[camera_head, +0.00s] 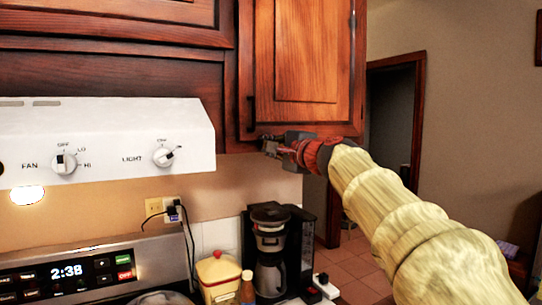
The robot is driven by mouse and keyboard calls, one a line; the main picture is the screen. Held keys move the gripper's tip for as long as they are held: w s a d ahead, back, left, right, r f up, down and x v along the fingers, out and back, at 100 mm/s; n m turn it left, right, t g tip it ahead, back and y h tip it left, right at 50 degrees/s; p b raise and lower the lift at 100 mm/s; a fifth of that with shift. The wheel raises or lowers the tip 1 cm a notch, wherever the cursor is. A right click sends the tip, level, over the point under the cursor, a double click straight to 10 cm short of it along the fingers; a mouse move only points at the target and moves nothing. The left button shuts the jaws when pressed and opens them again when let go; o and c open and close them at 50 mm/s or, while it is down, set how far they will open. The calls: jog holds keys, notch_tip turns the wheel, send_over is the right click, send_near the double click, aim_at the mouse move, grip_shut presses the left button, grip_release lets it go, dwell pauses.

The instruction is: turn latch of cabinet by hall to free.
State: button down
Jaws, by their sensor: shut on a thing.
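The wooden cabinet by the hall (305,50) hangs at the upper middle right, beside the doorway. Its door looks closed. My gripper (271,146) is at the lower left corner of this door, just under its bottom edge, reached by my pale yellow arm from the right. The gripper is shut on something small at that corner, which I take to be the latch. The latch itself is hidden by the fingers or too small to make out, so I cannot tell how it is turned.
A white range hood (105,135) with FAN and LIGHT knobs is left of the gripper. Below stand a coffee maker (268,250), a yellow canister (218,275) and a stove panel (70,272). A dark doorway (392,120) opens behind my arm at right.

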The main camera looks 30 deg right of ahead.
jog(key=shift+f+n+b, duration=0.55)
jog(key=shift+n+b, duration=0.35)
jog(key=c, duration=1.9)
grip_release()
jog(key=shift+o, duration=0.4)
jog(key=shift+r, duration=0.1)
jog(key=s, duration=1.2)
jog(key=shift+d, duration=0.15)
